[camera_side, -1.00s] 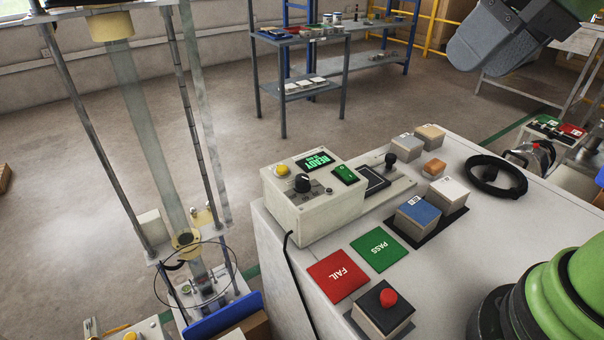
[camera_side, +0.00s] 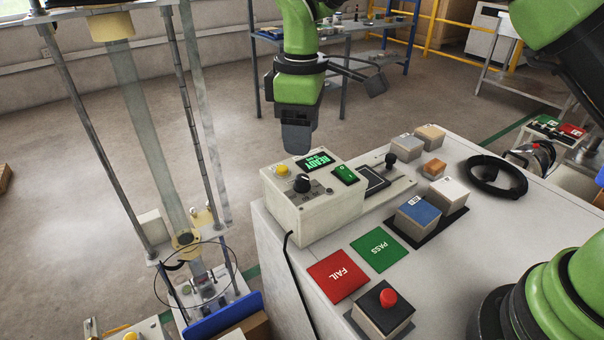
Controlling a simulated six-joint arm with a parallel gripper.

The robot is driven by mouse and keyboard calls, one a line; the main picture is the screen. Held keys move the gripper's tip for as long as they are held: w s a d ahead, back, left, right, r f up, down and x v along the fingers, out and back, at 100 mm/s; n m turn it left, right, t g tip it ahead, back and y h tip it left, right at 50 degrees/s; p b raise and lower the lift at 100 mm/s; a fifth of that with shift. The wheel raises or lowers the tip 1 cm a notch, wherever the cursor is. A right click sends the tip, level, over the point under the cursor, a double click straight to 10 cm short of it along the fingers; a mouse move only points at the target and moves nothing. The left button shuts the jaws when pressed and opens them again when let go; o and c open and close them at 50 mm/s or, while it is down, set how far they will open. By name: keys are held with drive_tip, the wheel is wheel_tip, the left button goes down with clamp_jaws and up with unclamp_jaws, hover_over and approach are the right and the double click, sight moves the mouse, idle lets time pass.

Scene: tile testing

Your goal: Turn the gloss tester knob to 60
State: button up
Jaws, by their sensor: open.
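The gloss tester (camera_side: 317,218) is a cream box at the left back corner of the white bench. Its black knob (camera_side: 302,183) sits on the sloped top, with a white mark on its cap. The knob's scale is too small to read. A green display reading READY (camera_side: 313,161), a yellow button (camera_side: 281,171) and a green switch (camera_side: 345,174) surround the knob. My gripper (camera_side: 297,148) points down above the back of the tester, apart from the knob and holding nothing that I can see. Its fingertips are dark and seen edge-on.
A green PASS pad (camera_side: 380,250) and red FAIL pad (camera_side: 337,277) lie in front of the tester. A red push button (camera_side: 388,298) stands nearby. Tile blocks, including a blue-topped one (camera_side: 418,213), and a black ring (camera_side: 496,174) sit to the right. A tall column rig (camera_side: 185,130) stands left.

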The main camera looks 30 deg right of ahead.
sight(302, 177)
wheel_tip(302, 177, down, 9)
drive_tip(key=shift+r, duration=0.15)
drive_tip(key=c, duration=0.9)
